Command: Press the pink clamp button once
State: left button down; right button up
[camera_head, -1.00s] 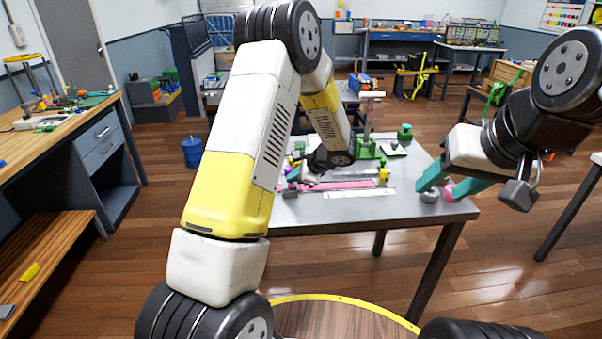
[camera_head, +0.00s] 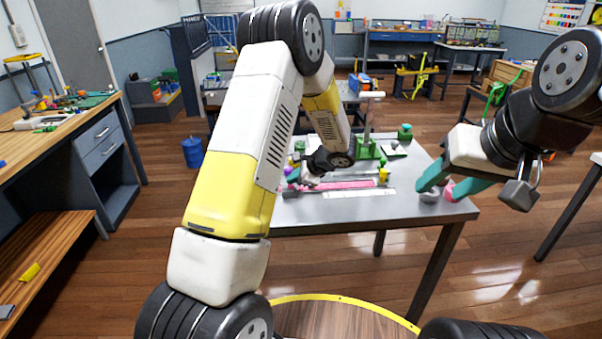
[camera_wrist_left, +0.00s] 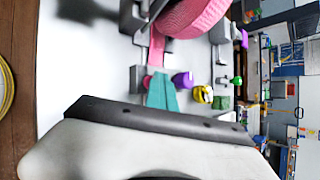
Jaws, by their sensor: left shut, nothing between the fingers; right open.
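My left gripper (camera_head: 294,177) is shut and empty, low over the left part of the grey table; its teal fingers also show in the left wrist view (camera_wrist_left: 160,76). A small pink knob, apparently the pink clamp button (camera_wrist_left: 147,81), is right beside the fingertips and partly hidden by them; I cannot tell whether they touch. A pink strap (camera_wrist_left: 157,48) runs from a large pink roll (camera_wrist_left: 190,15) towards that clamp. The strap also lies along the table in the head view (camera_head: 350,184). My right gripper (camera_head: 444,187) is open at the table's right front corner.
A purple knob (camera_wrist_left: 182,79), a yellow knob (camera_wrist_left: 203,93) and a green block (camera_wrist_left: 222,102) stand in a row beside the fingers. A grey round piece (camera_head: 429,194) is by my right gripper. A green-based stand (camera_head: 367,150) rises at the table's back.

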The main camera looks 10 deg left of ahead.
pick_arm(q)
jog(key=shift+s+d+f, duration=0.1)
jog(key=shift+s+f, duration=0.05)
jog(key=shift+s, duration=0.15)
notch_tip(320, 180, up, 6)
jog(key=shift+w+r, duration=0.15)
jog(key=shift+r, duration=0.05)
dwell(0.4)
dwell(0.3)
jog(key=s+a+r+n+g+h, duration=0.3)
jog(key=s+r+n, duration=0.5)
jog(key=s+r, duration=0.6)
jog(key=s+d+r+n+t+h, duration=0.2)
jog(key=s+d+n+h, duration=0.1)
jog(key=s, duration=0.6)
jog(key=s+d+r+n+t+h, duration=0.2)
jog(key=s+d+n+h, duration=0.1)
jog(key=s, duration=0.6)
jog(key=shift+s+d+r+n+h, duration=0.2)
jog(key=shift+d+r+n+h, duration=0.2)
jog(key=shift+h, duration=0.1)
